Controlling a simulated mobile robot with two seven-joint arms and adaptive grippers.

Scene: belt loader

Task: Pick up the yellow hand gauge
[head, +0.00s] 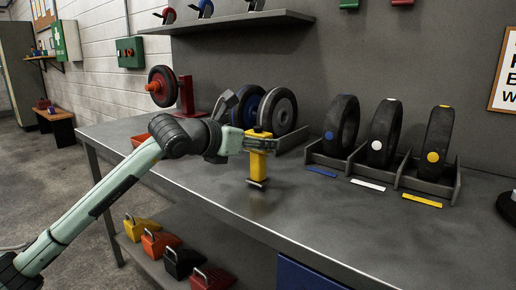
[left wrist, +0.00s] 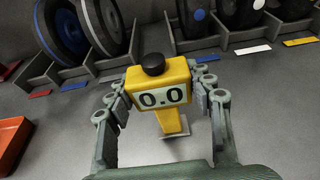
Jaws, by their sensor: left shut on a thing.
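The yellow hand gauge (head: 258,165) is upright, with a dark knob on top and a flat metal foot at its lower end. My left gripper (head: 250,143) is shut on the gauge's upper body, with a finger on each side in the left wrist view (left wrist: 160,100). In the head view the foot appears close to the bench top; I cannot tell whether it touches. My right gripper is in neither view.
The grey bench (head: 330,215) is clear in front of the gauge. Behind it, wheels stand in a rack (head: 292,138). At right, black tyres with blue, white and yellow marks stand in a divided rack (head: 405,180). A red tray (left wrist: 12,135) lies at left.

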